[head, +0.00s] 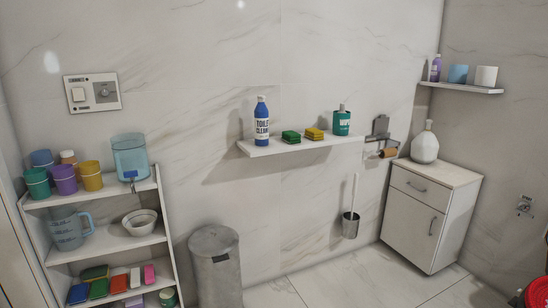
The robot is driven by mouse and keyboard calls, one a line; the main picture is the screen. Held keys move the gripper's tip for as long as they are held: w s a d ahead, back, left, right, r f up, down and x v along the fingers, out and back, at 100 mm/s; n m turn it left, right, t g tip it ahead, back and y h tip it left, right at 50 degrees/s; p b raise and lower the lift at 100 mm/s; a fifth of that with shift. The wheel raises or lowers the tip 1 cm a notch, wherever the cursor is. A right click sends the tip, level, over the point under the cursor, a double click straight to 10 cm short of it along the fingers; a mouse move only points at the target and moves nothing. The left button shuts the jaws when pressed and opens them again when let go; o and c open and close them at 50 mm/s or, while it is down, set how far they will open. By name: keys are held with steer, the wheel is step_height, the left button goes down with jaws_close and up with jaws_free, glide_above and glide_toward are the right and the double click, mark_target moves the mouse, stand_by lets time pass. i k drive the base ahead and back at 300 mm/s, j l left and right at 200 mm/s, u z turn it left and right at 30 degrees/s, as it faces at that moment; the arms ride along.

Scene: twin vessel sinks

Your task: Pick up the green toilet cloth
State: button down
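No thing in the head view is plainly a green toilet cloth. Several green things show. A green sponge-like block (291,136) lies on the white wall shelf (262,149), between a blue bottle (262,125) labelled as toilet cleaner and a yellow block (314,133). A teal-green canister (341,122) with a light label, seemingly for wipes, stands at that shelf's right end. My gripper is not in view.
The white rack (107,240) at left holds cups, a clear dispenser (130,156), a jug (71,230) and a bowl (140,222). A grey bin (216,265) stands below the wall shelf. A white cabinet (431,215) stands right. Floor between is clear.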

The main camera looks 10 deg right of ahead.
mark_target(290, 137)
steer(key=i+l, duration=0.25)
steer(key=i, duration=0.15)
steer(key=i+l, duration=0.2)
steer(key=i, duration=0.15)
steer(key=i+l, duration=0.25)
steer(key=i, duration=0.15)
steer(key=i+l, duration=0.2)
steer(key=i, duration=0.35)
steer(key=i+l, duration=0.15)
steer(key=i, duration=0.4)
